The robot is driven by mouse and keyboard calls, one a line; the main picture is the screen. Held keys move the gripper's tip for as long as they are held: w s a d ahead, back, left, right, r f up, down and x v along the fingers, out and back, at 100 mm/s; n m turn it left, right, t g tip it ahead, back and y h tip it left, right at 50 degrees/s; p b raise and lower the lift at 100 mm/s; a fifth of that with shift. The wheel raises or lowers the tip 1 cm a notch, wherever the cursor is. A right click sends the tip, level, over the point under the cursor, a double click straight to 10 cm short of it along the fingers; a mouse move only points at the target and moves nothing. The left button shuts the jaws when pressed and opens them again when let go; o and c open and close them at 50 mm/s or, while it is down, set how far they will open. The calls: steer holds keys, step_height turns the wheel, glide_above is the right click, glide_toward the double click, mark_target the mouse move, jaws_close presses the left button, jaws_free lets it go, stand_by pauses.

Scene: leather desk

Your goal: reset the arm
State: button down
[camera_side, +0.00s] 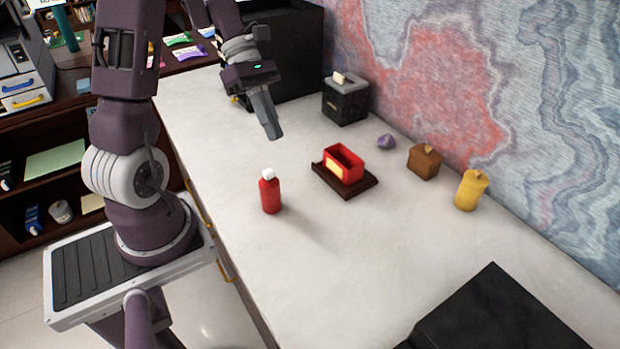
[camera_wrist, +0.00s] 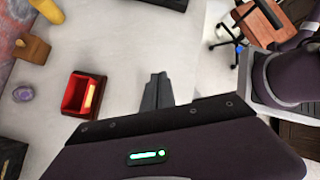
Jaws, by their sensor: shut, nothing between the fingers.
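My gripper (camera_side: 272,130) is shut and empty, held above the pale desk top behind the red bottle. In the wrist view my gripper (camera_wrist: 156,84) shows its two fingers pressed together over bare desk. The arm is bent, with the fingers pointing down and slightly forward. Nothing is between or touching the fingers.
A red bottle with white cap (camera_side: 270,192), a red box (camera_side: 344,165) on a dark tray (camera_side: 360,191), a purple stone (camera_side: 386,142), a brown block (camera_side: 425,162) and a yellow candle-like object (camera_side: 471,190) stand on the desk. A dark box (camera_side: 345,100) stands near the wall.

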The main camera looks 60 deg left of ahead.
steer(key=s+d+r+m+t+y, duration=0.2)
steer(key=s+d+r+m, duration=0.3)
steer(key=m, duration=0.6)
steer(key=s+d+r+m+t+y, duration=0.3)
steer(key=s+d+r+m+y, duration=0.2)
steer(key=d+m, duration=0.3)
steer(key=s+r+m, duration=0.1)
steer(key=m, duration=0.3)
steer(key=shift+s+d+m+y, duration=0.25)
steer(key=shift+d+m+y, duration=0.05)
steer(key=shift+r, duration=0.1)
